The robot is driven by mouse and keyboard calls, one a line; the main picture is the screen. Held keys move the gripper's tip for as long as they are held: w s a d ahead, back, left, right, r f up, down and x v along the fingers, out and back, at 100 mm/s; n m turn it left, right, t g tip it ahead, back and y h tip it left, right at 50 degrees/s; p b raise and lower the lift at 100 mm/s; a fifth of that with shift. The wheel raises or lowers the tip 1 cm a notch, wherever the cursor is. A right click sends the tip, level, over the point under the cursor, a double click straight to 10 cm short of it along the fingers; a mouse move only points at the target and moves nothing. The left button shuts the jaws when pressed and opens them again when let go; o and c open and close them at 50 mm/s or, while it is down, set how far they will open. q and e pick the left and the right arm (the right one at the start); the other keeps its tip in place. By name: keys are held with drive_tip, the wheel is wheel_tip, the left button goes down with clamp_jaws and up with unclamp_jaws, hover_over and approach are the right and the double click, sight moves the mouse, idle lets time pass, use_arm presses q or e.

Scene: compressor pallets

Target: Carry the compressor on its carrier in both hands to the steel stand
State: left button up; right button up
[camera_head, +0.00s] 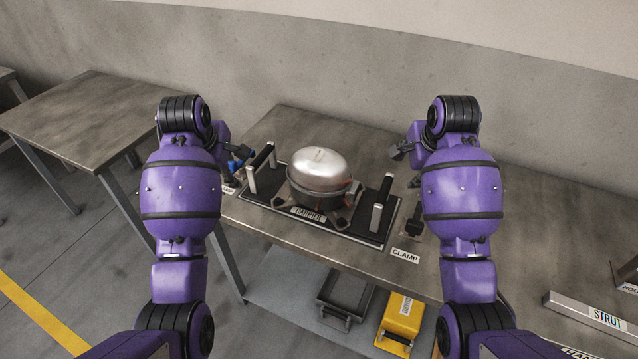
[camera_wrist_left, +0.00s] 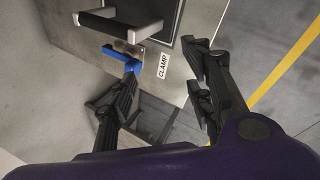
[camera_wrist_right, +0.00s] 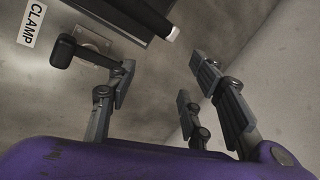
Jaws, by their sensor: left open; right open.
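The compressor (camera_head: 320,170), a silver dome on a dark base, stands upright on its black carrier (camera_head: 345,231) on the workbench. The carrier has a left handle (camera_head: 262,157) and a right handle (camera_head: 387,187); they also show in the left wrist view (camera_wrist_left: 120,22) and the right wrist view (camera_wrist_right: 150,14). My left gripper (camera_wrist_left: 160,95) is open and empty beside the blue-handled clamp (camera_wrist_left: 122,57), outside the left handle. My right gripper (camera_wrist_right: 160,95) is open and empty beyond the right handle, near a black-handled clamp (camera_wrist_right: 75,52). A steel-legged table (camera_head: 75,115), possibly the stand, is at far left.
A grey tray (camera_head: 345,300) and a yellow box (camera_head: 402,318) sit on the shelf below the bench. A strut (camera_head: 590,312) lies at the bench's right. The left table's top is bare, with a floor gap before the bench. A wall runs behind.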

use_arm(q)
hover_over(242, 195)
drive_tip(key=f, duration=1)
drive_tip(key=shift+s+a, duration=0.2)
drive_tip(key=shift+a, duration=0.05)
use_arm(e)
hover_over(392, 196)
drive_tip(key=d, duration=0.2)
wheel_tip(392, 196, down, 10)
drive_tip(key=shift+a+r, duration=0.1)
use_arm(q)
drive_tip(key=shift+w+d+f, duration=0.1)
drive_tip(key=shift+d+f, duration=0.1)
drive_tip(key=shift+d, duration=0.05)
use_arm(e)
drive_tip(key=shift+w+a+f, duration=0.1)
drive_tip(key=shift+a+f, duration=0.15)
use_arm(q)
drive_tip(key=shift+d+r, duration=0.1)
drive_tip(key=shift+d, duration=0.4)
use_arm(e)
drive_tip(key=shift+a, duration=0.55)
